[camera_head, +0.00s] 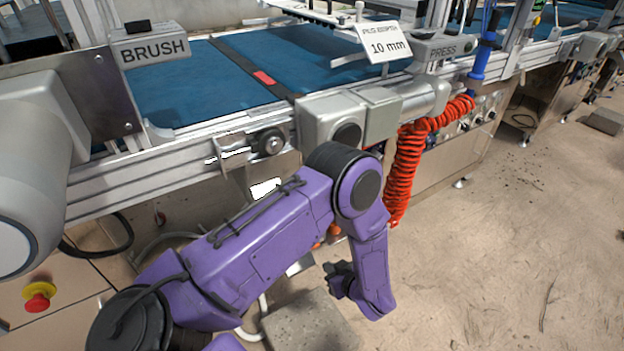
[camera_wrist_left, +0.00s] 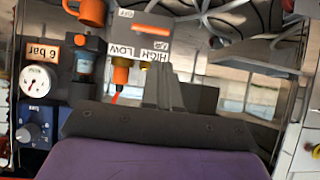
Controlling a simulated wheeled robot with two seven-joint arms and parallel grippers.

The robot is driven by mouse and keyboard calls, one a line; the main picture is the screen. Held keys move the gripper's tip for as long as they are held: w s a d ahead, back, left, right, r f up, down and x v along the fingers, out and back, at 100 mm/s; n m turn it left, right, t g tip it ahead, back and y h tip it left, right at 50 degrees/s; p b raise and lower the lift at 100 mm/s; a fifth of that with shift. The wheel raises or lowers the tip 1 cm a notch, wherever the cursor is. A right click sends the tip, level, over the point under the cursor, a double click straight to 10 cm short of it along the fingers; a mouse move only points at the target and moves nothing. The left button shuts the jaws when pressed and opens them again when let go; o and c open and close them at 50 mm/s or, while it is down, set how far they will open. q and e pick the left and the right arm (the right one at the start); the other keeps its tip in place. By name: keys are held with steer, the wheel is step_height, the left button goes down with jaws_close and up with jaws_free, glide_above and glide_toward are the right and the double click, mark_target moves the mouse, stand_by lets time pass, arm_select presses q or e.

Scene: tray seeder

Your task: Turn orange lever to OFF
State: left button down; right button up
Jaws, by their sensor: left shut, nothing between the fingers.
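My left arm reaches down in front of the machine, and its left gripper (camera_head: 340,282) is low beside the machine front. In the left wrist view the gripper (camera_wrist_left: 172,85) is shut and empty, its fingers pointing at the panel. A flat orange bar (camera_wrist_left: 151,32), which looks like the orange lever, lies above the fingers in that picture, near a small label (camera_wrist_left: 125,13) that seems to read OFF. I see a gap in the picture between the fingertips and the bar; contact cannot be told. In the head view my arm hides most of this panel.
A coiled orange hose (camera_head: 408,165) hangs right of my arm. The floor (camera_head: 500,260) at right is mostly free.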

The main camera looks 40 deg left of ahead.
arm_select(q)
steer(key=b+x, duration=0.4)
steer(key=x, duration=1)
